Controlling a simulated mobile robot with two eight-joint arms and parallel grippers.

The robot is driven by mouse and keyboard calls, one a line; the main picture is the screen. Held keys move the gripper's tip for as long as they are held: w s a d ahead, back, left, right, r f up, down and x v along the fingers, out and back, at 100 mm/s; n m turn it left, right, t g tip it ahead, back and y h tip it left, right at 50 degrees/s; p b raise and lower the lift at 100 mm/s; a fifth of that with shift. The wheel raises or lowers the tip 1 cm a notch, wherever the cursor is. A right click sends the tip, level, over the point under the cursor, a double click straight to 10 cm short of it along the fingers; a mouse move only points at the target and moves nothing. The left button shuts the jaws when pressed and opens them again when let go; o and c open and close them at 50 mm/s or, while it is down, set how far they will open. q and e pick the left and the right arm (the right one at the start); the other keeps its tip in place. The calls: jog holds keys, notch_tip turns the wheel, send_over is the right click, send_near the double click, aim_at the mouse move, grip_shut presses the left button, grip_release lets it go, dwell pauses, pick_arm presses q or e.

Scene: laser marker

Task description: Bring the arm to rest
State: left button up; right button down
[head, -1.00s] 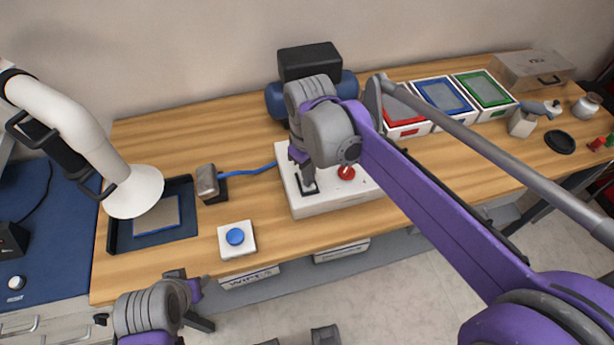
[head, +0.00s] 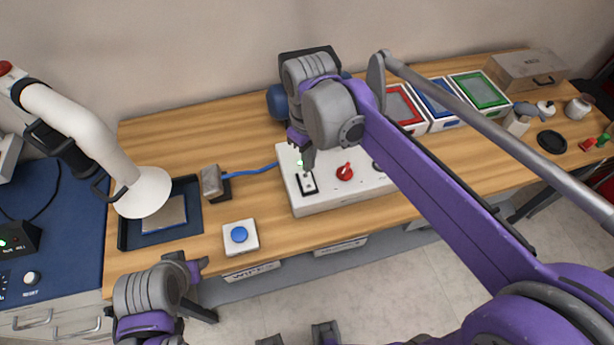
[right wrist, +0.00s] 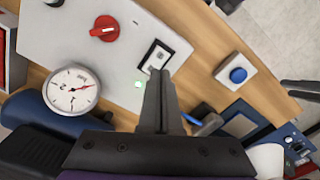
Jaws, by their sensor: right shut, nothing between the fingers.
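My right gripper (head: 308,158) is above the back edge of a white control box (head: 328,202), its shut fingers pointing down with nothing between them. In the right wrist view the shut fingers (right wrist: 160,78) end near a black-framed rocker switch (right wrist: 156,57), apparently above it. The switch (head: 306,184) shows clear of the fingers in the head view. A green light (right wrist: 138,84) glows beside it. The box also bears a red knob (right wrist: 104,29) and a gauge (right wrist: 72,90). My left gripper (head: 200,288) is low at the left, in front of the bench; its finger opening is unclear.
A blue push button (head: 239,235) sits on a white base at the bench's front. A dark tray (head: 126,234) with a plate lies under a white nozzle arm (head: 80,125). Red, blue and green bins (head: 478,90) stand at the back right. Bare wood (head: 270,245) shows between.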

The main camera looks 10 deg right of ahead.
jog(key=shift+s, duration=0.1)
jog(key=s+d+f+m+t, duration=0.2)
jog(key=s+d+f+m, duration=0.1)
jog(key=s, duration=0.3)
jog(key=s+d+f+m+t, duration=0.3)
jog(key=s+f, duration=0.3)
jog(key=s, duration=0.1)
jog(key=shift+s+d+t, duration=0.2)
jog(key=shift+d+t, duration=0.1)
jog(key=shift+d, duration=0.05)
